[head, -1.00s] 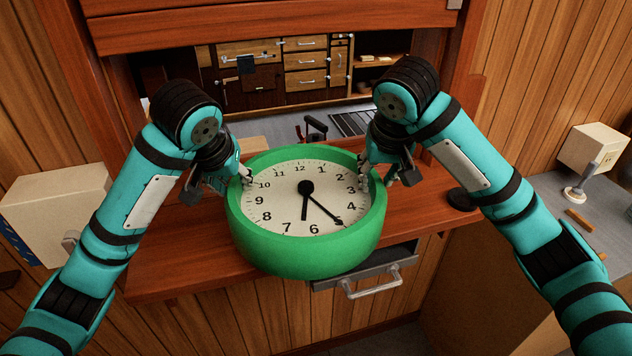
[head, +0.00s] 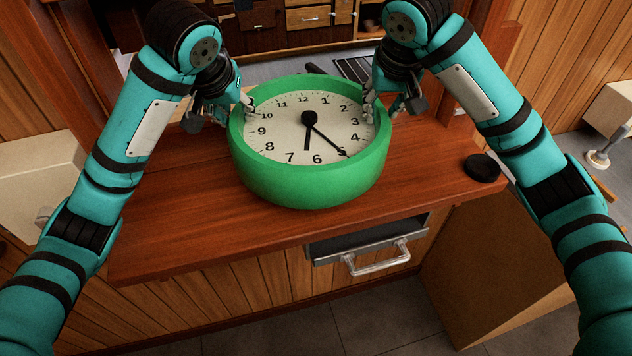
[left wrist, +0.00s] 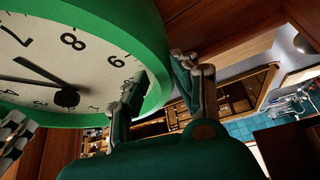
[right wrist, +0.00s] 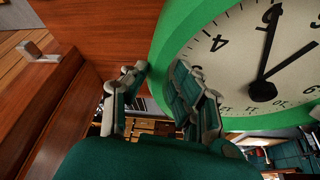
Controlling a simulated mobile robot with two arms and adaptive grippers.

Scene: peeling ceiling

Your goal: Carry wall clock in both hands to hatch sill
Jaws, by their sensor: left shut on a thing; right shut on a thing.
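The green wall clock (head: 310,184) with a cream face is at the hatch sill (head: 200,222), a reddish wooden board. It lies face up, tilted a little toward me. I cannot tell whether its underside touches the wood. My left gripper (head: 244,108) is shut on the clock's left rim, and my right gripper (head: 374,104) is shut on its right rim. The left wrist view shows the rim (left wrist: 150,40) between the left fingers (left wrist: 160,85). The right wrist view shows the rim (right wrist: 172,45) at the right fingers (right wrist: 160,90).
A round black object (head: 482,167) lies on the sill's right end. Below the sill's front is a metal drawer with a handle (head: 378,260). Wooden hatch posts stand left and right. Behind lies a grey counter with a dark grate (head: 356,68). The sill's front strip is bare.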

